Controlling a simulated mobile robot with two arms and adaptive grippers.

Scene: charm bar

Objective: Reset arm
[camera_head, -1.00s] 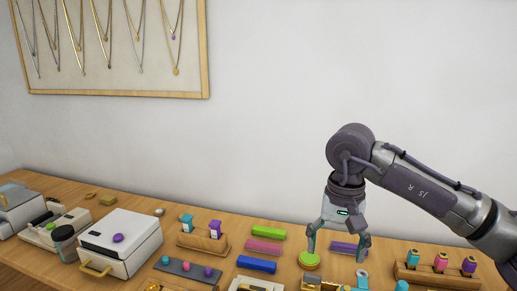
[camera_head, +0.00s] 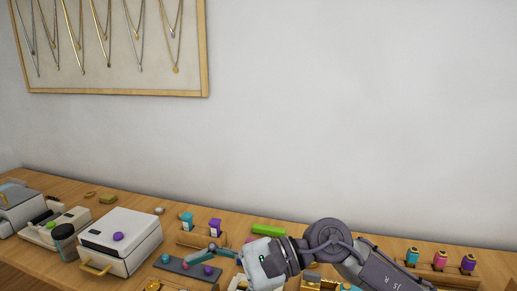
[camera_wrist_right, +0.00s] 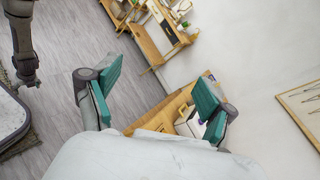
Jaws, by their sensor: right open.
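My right gripper (camera_head: 207,258) is low over the table in the head view, turned sideways with its fingers pointing left. The fingers overlap the dark strip with small coloured knobs (camera_head: 172,265); I cannot tell if they touch it. In the right wrist view the gripper (camera_wrist_right: 157,88) is open, its two teal pads wide apart with nothing between them. My right arm hides part of the table at the lower middle and right.
A white box with a purple knob (camera_head: 133,242) stands left of the gripper. Behind are a wooden holder (camera_head: 190,240) and a green bar (camera_head: 268,230). A bottle rack (camera_head: 440,273) is at right. A necklace board (camera_head: 206,60) hangs on the wall.

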